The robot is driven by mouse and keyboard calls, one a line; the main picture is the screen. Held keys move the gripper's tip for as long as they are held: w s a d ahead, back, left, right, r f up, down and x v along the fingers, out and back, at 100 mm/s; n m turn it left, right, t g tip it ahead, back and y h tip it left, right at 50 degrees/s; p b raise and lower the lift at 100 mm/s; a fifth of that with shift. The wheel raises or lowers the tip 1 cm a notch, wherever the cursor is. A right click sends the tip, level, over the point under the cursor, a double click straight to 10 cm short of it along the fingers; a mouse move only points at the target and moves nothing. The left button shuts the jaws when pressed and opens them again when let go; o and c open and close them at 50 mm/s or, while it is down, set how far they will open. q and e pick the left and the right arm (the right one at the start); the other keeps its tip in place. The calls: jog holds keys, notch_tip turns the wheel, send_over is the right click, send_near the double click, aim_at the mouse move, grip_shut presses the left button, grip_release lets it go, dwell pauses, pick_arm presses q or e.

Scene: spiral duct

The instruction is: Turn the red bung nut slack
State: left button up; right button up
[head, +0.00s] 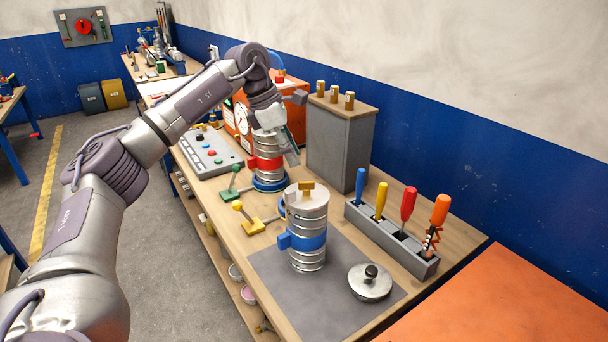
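A ribbed metal canister with a red band (267,163) stands upright on a blue ring on the workbench. A small red block juts from the band's left side. My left gripper (288,148) is at the canister's upper right, pointing down, with its wrist over the top. The gripper and wrist cover the canister's top, so I cannot make out a separate red nut there. I cannot tell whether the fingers touch anything or how far apart they are. My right gripper is not in view.
A similar canister with a blue band (308,241) stands in front on a grey mat (330,306), beside a round metal lid (370,282). A grey box (340,140) is close on the right. A tool rack (390,238), levers and a button panel (207,152) crowd the bench.

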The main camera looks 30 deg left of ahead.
aim_at(306, 182)
pick_arm(q)
jog(key=p+x, duration=0.1)
jog(key=x, duration=0.6)
jog(key=shift+d+p, duration=0.1)
jog(key=shift+p, duration=0.25)
jog(key=shift+d+f, duration=0.1)
jog(key=shift+f, duration=0.3)
jog(key=shift+c, duration=0.3)
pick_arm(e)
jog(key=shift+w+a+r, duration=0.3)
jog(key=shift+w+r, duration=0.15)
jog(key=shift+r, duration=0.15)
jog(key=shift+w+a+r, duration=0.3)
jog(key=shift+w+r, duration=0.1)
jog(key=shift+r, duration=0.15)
pick_arm(q)
jog(key=c, duration=0.5)
jog(key=shift+w, duration=0.1)
grip_shut()
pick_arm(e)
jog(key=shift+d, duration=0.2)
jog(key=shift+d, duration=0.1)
